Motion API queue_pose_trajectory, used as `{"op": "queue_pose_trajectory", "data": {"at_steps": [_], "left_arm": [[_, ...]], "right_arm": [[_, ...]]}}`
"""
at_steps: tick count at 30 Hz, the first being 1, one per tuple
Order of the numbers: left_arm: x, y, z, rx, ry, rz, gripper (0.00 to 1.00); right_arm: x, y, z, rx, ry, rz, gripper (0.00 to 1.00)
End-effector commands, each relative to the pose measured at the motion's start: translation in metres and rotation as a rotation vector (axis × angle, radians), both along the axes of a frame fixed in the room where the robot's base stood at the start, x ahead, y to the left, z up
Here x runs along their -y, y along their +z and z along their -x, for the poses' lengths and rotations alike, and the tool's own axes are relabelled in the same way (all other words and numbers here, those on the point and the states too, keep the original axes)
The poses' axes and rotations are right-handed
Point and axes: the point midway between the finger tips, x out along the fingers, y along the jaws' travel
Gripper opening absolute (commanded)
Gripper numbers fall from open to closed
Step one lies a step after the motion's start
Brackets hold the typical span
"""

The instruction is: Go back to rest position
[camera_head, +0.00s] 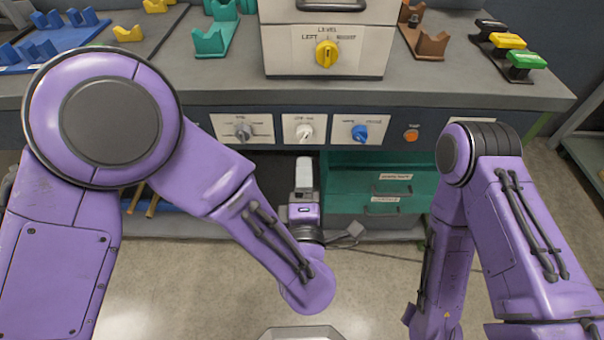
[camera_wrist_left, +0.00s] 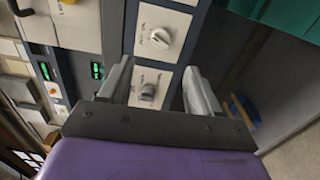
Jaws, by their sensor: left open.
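My left gripper (camera_head: 304,175) is in front of the bench, below the row of knob panels, at the end of my purple left arm. In the left wrist view my left gripper (camera_wrist_left: 158,95) is open, its two grey fingers apart with nothing between them. A grey knob (camera_wrist_left: 148,92) on its white plate shows beyond the gap, apart from the fingers. My right arm (camera_head: 490,220) is folded at the right of the head view. My right gripper cannot be made out.
The bench (camera_head: 470,85) carries a machine with a yellow knob (camera_head: 327,54), coloured cradles and switches. Its front has a grey knob (camera_head: 243,132), a white knob (camera_head: 305,132), a blue knob (camera_head: 360,132) and an orange button (camera_head: 411,135). Green drawers (camera_head: 350,180) stand below. Floor in front is clear.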

Motion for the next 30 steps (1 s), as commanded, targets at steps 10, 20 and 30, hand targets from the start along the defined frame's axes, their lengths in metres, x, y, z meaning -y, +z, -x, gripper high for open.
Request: {"op": "queue_pose_trajectory", "data": {"at_steps": [10, 20, 30], "left_arm": [[0.001, 0.000, 0.000, 0.000, -0.002, 0.000, 0.63], [-0.022, -0.057, -0.008, -0.186, -0.217, -0.551, 0.63], [-0.244, -0.190, 0.113, -0.967, -0.445, -1.097, 0.63]], "right_arm": [[0.000, 0.000, 0.000, 0.000, 0.000, 0.000, 0.43], [0.000, 0.013, 0.000, 0.000, 0.000, 0.000, 0.43], [0.000, 0.076, 0.000, 0.000, 0.000, 0.000, 0.43]]}}
